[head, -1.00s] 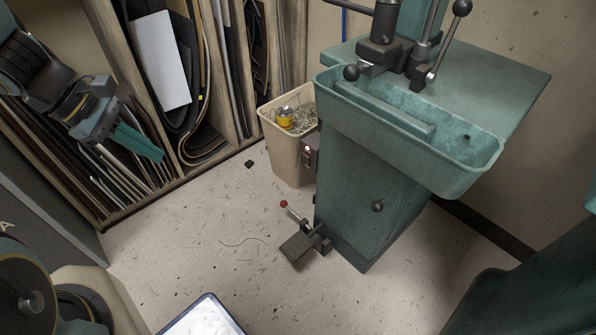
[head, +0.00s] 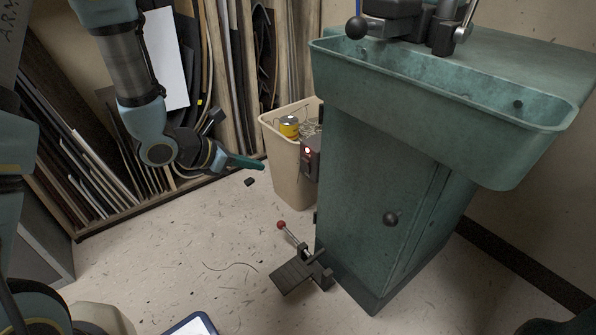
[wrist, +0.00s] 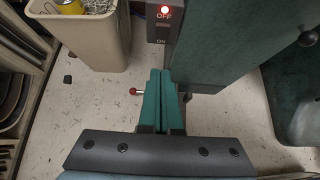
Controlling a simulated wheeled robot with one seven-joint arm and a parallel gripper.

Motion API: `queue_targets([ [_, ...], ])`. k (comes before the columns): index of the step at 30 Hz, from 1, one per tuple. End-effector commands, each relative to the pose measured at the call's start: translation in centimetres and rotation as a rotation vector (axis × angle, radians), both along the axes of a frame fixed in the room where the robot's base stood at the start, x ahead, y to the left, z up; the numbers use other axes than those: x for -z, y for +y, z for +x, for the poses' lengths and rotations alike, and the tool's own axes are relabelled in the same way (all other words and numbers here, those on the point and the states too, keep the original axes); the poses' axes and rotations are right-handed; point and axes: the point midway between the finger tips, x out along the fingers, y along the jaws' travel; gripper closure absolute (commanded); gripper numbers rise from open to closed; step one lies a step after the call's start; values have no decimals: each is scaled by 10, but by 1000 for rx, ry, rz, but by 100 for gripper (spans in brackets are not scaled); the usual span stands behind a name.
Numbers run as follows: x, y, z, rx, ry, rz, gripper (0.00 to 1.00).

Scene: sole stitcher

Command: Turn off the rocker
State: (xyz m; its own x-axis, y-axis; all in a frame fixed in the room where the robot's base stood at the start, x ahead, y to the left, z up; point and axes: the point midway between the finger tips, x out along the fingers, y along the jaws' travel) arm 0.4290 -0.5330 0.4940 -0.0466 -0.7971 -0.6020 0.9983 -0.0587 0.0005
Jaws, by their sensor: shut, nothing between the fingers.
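The switch box (head: 310,158) is a small dark box on the left side of the green machine, with a lit red lamp. In the wrist view the box (wrist: 163,28) is at the top centre, with "OFF" under the lamp and "ON" lower down. The rocker's tilt between these labels cannot be made out. My gripper (head: 262,165) is shut and empty, its green fingers pointing right toward the box with a gap left. In the wrist view my gripper (wrist: 161,72) has its fingers together, their tips just below the box.
A beige bin (head: 290,178) with a yellow can and wire scraps stands beside the box. The green machine (head: 375,190) has a tray (head: 440,110) jutting out above. A pedal with a red-knobbed lever (head: 300,272) is on the floor. Sheet racks stand behind my arm.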

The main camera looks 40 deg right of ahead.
Motion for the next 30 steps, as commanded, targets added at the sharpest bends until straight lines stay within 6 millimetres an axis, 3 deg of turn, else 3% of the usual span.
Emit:
queue_targets([
  [14,7,-7,-1,0,1,0,100],
  [27,59,-74,-5,2,1,0,100],
  [30,61,-90,-6,3,-2,-2,100],
])
